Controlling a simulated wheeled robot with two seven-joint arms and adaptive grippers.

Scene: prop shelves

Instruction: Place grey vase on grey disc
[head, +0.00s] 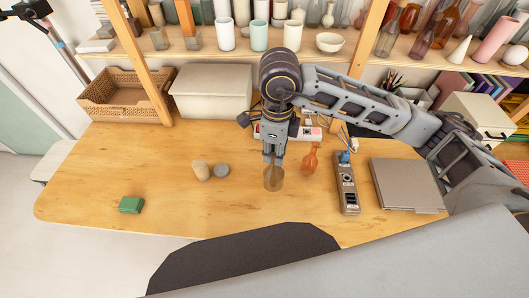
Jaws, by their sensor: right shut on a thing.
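The grey vase (273,181) is see-through and looks brownish against the wood. It is upright below my right gripper (274,158), which points down and is shut on its top. I cannot tell whether its base touches the table. The grey disc (221,170) lies on the table to the left of the vase, with a gap between them and nothing on it. My left gripper is not in view.
A beige cylinder (201,171) stands close left of the disc. An orange vase (310,162) stands right of the held vase. A power strip (346,185) and grey laptop-like slab (407,185) lie further right. A green block (131,205) is front left. Shelves of vessels stand behind.

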